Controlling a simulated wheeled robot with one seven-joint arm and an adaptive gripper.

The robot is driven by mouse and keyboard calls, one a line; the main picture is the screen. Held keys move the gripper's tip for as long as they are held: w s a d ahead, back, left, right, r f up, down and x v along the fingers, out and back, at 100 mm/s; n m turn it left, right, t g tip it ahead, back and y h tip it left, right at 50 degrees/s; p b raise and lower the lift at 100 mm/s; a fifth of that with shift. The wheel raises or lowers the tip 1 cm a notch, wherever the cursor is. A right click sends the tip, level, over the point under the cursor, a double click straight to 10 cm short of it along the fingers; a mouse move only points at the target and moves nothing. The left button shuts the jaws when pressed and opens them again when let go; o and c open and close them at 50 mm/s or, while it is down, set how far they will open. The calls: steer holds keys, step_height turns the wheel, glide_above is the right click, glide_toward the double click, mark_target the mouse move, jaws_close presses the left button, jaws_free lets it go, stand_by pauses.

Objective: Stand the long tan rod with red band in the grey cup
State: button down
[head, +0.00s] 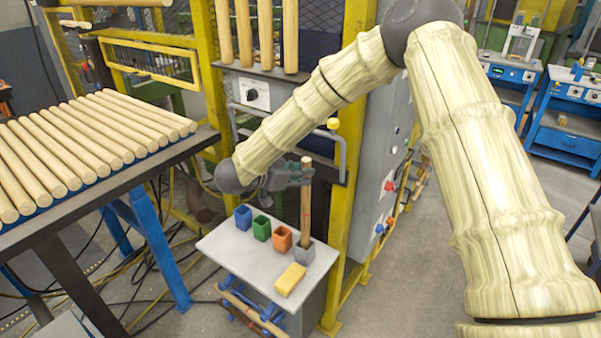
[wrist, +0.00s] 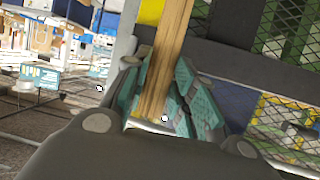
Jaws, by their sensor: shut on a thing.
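The long tan rod (head: 306,208) is upright at the right side of the small grey table. My gripper (head: 303,173) is shut on it near its top end. The grey cup (head: 304,254) is directly under the rod, and the rod's lower end meets the cup's mouth. I cannot tell how deep it is inside. The red band cannot be made out. In the wrist view the rod (wrist: 168,50) runs up between the teal finger pads of my gripper (wrist: 165,105), and the cup is not seen there.
On the small table (head: 232,250) stand a blue cup (head: 243,217), a green cup (head: 262,228) and an orange cup (head: 282,239). A yellow block (head: 290,280) lies in front. A yellow machine post (head: 346,190) rises close behind the rod. Several dowels (head: 90,140) lie on the left bench.

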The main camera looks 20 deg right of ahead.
steer(key=shift+f, duration=0.95)
jaws_free()
stand_by(1.1)
steer(key=v, duration=1.2)
steer(key=p+v, duration=0.3)
steer(key=v, duration=0.6)
stand_by(1.7)
steer(key=shift+d, duration=0.1)
stand_by(0.8)
